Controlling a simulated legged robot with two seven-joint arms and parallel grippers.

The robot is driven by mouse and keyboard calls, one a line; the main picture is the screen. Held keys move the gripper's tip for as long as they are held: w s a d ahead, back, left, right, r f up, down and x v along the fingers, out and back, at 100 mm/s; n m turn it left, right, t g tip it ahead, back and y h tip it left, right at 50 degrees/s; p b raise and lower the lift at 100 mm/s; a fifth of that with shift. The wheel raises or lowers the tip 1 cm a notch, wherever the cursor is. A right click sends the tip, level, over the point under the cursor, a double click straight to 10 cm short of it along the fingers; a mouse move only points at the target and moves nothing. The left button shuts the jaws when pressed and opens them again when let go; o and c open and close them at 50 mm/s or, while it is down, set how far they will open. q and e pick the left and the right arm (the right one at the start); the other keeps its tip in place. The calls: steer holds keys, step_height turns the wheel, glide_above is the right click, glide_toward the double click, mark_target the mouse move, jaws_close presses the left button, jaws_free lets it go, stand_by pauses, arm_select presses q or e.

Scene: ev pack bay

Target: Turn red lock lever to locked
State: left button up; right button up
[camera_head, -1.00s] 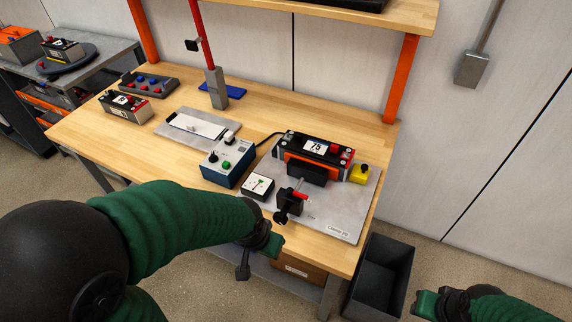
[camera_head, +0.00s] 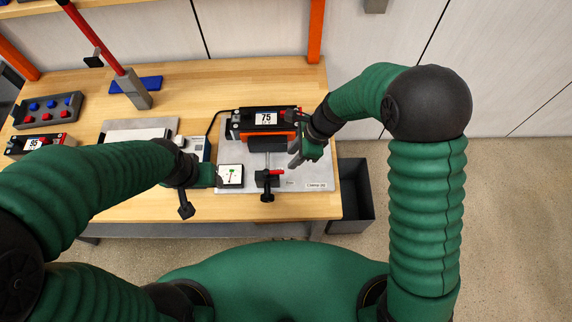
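The red lock lever (camera_head: 277,171) is a short red handle on a black clamp block (camera_head: 264,181), at the front of the grey fixture plate. It points to the right. A battery pack (camera_head: 262,119) marked 75, black and orange, sits behind it on the plate. My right gripper (camera_head: 296,157) hangs above the plate, just behind and to the right of the lever, and appears apart from it. Its finger gap is not clear. My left gripper (camera_head: 212,178) is left of the clamp, by the small meter, its fingers mostly hidden.
A small white-faced meter (camera_head: 230,175) stands left of the clamp. A blue box with a cable is partly hidden behind my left arm. A dark bin (camera_head: 351,196) stands right of the bench. Another pack (camera_head: 40,144) and a button box (camera_head: 47,108) are at left.

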mark_target(274, 171)
steer(key=a+f, duration=0.6)
steer(key=shift+s, duration=0.1)
steer(key=shift+d+f, duration=0.55)
steer(key=shift+f, duration=0.3)
steer(key=d, duration=0.2)
steer(key=shift+d+f, duration=0.2)
steer(key=shift+d, duration=0.15)
steer(key=shift+a, duration=0.2)
steer(key=shift+c, duration=0.6)
steer(key=a, duration=0.2)
steer(key=shift+a, duration=0.4)
jaws_close()
steer(key=shift+a, duration=0.15)
steer(key=shift+d, duration=0.95)
arm_select(q)
steer(key=shift+a+r, duration=0.1)
steer(key=shift+a, duration=1.1)
arm_select(e)
steer(key=shift+a, duration=0.1)
arm_select(q)
steer(key=shift+s, duration=0.1)
